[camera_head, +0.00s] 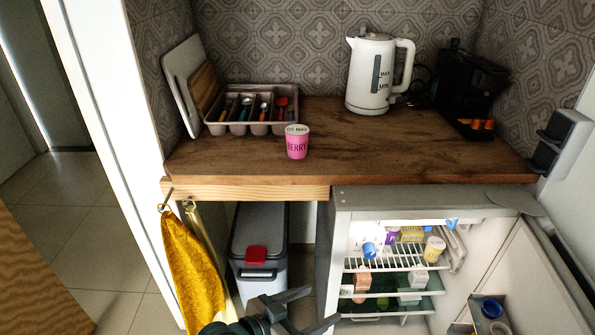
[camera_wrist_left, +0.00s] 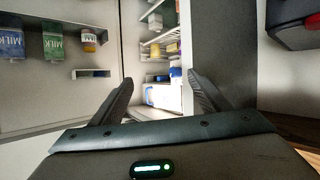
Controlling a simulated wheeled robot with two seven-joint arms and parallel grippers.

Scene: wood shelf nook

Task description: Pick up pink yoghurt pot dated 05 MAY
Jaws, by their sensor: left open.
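The pink yoghurt pot (camera_head: 296,147) stands upright on the wooden counter, in front of the cutlery tray. It has a pale lid marked 05 MAY and the word BERRY on its side. My left gripper (camera_head: 312,308) is low at the bottom of the head view, below the counter edge and left of the open fridge. It is open and empty. In the left wrist view the fingers (camera_wrist_left: 160,92) are apart, facing the fridge interior and its door. The pot is not seen in the wrist view. My right gripper is not in view.
The wooden counter (camera_head: 400,150) also holds a cutlery tray (camera_head: 222,128), a white kettle (camera_head: 371,75) and a black coffee machine (camera_head: 470,85). The fridge (camera_head: 350,215) below stands open, with its door (camera_head: 535,265) swung right. A bin (camera_head: 258,240) and yellow towel (camera_head: 190,260) are left.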

